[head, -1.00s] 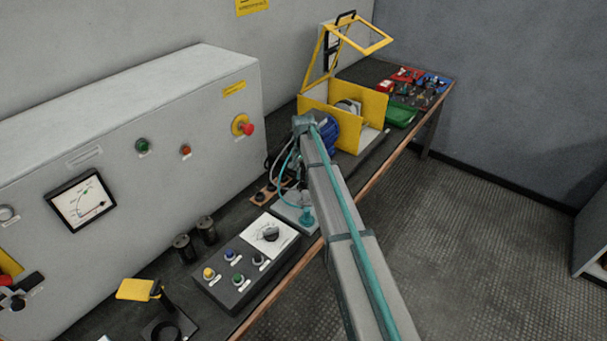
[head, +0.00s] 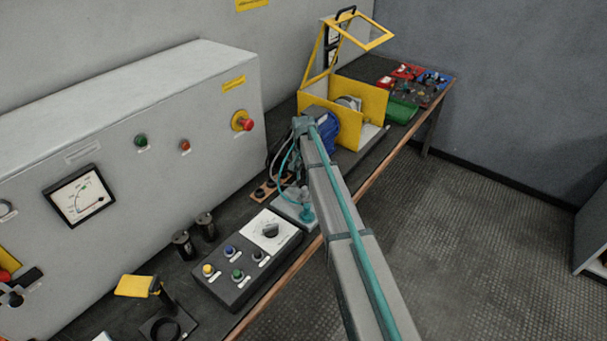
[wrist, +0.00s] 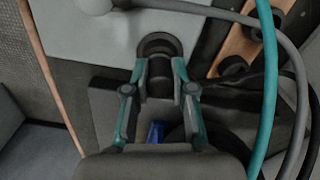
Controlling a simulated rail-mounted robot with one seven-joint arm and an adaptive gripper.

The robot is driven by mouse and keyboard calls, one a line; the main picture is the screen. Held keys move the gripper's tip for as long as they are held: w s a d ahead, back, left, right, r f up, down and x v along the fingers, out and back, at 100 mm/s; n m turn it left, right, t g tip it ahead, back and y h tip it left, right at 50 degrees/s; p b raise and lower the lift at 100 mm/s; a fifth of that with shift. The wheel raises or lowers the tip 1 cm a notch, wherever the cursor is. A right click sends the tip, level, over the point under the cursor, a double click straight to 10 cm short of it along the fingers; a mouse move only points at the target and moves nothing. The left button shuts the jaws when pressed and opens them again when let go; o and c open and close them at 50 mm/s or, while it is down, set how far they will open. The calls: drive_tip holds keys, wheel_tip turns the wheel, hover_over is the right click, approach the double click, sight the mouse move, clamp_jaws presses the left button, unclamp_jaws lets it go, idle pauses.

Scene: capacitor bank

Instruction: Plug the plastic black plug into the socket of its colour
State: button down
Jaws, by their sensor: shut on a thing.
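In the wrist view my gripper (wrist: 160,76) has its two teal fingers closed on a black cylindrical piece, which looks like the black plug (wrist: 159,88). A round black end (wrist: 158,43) shows just beyond the fingertips, at the edge of a light grey plate (wrist: 75,35). I cannot tell whether this end is part of the plug or a separate socket. Black round sockets (wrist: 234,66) sit on a wooden strip (wrist: 237,45) to the right. The strip also shows in the head view (head: 259,193). My gripper is not clearly visible there behind my arm.
A control box (head: 246,262) with coloured knobs stands near the table's front edge. A blue motor (head: 326,132) and a yellow guard (head: 362,108) are beyond my arm. A teal cable (wrist: 270,95) and a grey cable (wrist: 297,80) curve close to my gripper's right side.

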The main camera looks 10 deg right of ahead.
drive_tip(key=shift+f, duration=0.1)
drive_tip(key=c, duration=0.9)
unclamp_jaws()
wheel_tip(320, 180, up, 12)
